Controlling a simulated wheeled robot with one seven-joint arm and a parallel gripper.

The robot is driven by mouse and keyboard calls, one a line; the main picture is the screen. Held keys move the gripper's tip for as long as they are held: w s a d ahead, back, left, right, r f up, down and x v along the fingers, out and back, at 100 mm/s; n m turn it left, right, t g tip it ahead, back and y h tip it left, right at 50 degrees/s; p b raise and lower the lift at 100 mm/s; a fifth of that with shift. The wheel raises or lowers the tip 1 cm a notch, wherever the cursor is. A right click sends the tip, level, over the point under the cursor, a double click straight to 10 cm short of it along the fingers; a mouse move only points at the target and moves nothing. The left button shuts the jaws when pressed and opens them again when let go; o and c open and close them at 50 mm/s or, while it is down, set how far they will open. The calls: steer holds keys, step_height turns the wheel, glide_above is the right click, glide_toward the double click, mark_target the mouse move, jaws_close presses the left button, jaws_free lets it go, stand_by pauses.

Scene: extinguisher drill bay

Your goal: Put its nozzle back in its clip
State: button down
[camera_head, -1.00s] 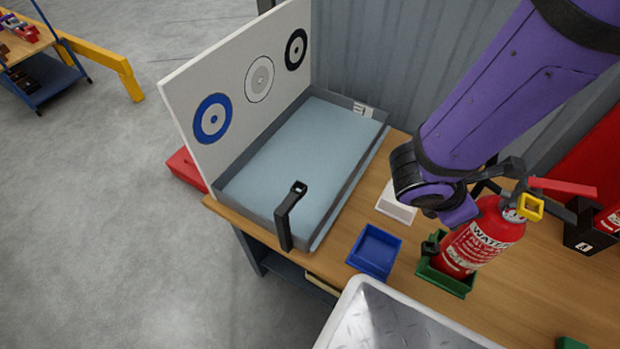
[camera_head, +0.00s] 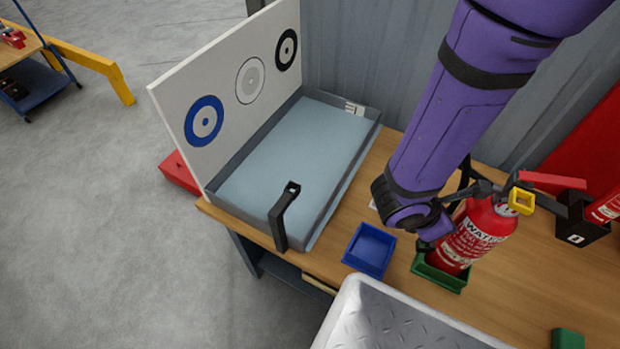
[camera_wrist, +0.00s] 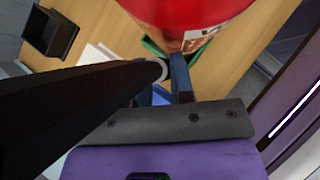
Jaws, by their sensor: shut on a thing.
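The red water extinguisher (camera_head: 472,232) stands upright in a green holder (camera_head: 440,278) on the bench. Its body also fills the top of the wrist view (camera_wrist: 190,12). A small black part (camera_head: 426,246) sits at the holder's left side and may be the clip; my arm partly covers it. My gripper (camera_wrist: 174,72) is shut on the black nozzle (camera_wrist: 80,105), which runs from lower left to a pale round end beside the fingers. The nozzle is close to the extinguisher; I cannot tell whether they touch. In the head view my wrist hides the fingertips.
A blue bin (camera_head: 370,250) stands left of the holder. A grey-walled tray (camera_head: 325,222) with a black post (camera_head: 284,215) and target board (camera_head: 165,105) is farther left. A black box (camera_head: 580,222) stands at right.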

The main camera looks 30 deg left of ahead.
steer(key=shift+f, duration=1.55)
steer(key=shift+d+f, duration=0.1)
steer(key=shift+f, duration=1.95)
stand_by(3.7)
steer(key=c, duration=0.9)
jaws_free()
